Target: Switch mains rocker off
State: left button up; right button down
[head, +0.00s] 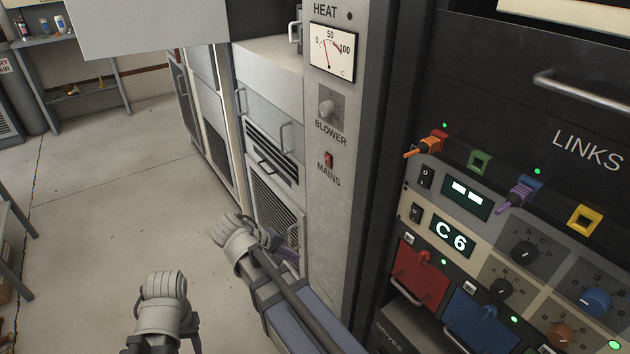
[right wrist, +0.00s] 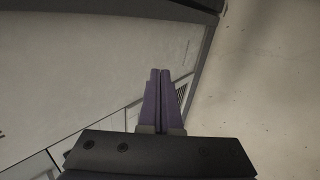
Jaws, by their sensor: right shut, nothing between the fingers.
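The red mains rocker (head: 328,160) is on the narrow grey panel, just above the word MAINS and below the blower knob (head: 328,107). It is too small to tell which side is pressed in. My right gripper (head: 291,257) is below and left of the rocker, apart from it, and partly hidden by my own arm. In the right wrist view its purple fingers (right wrist: 155,98) are together, with nothing between them, beside a pale panel. The rocker cannot be made out in that view. Part of my left arm shows low in the head view, without its fingers.
A heat meter (head: 331,53) is at the panel's top. Grey cabinets (head: 268,120) with handles stand left of the panel. Open floor (head: 95,190) lies further left.

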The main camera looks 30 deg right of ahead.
aim_at(326, 158)
jog(key=w+a+r+h, duration=0.1)
jog(key=w+r+h, duration=0.2)
jog(key=r, duration=0.6)
jog(key=w+a+r+t+h, duration=0.1)
jog(key=w+r+h, duration=0.2)
jog(key=r+h, duration=0.5)
notch_tip(326, 158, up, 2)
jog(key=shift+a+r+m+h, duration=0.15)
jog(key=shift+r+m+h, duration=0.1)
jog(key=shift+m+h, duration=0.05)
jog(key=d, duration=0.4)
jog(key=d+r+p, duration=0.1)
jog(key=d, duration=0.4)
jog(key=w+d, duration=0.1)
jog(key=d, duration=0.4)
jog(key=shift+r+p, duration=0.3)
jog(key=shift+p, duration=0.05)
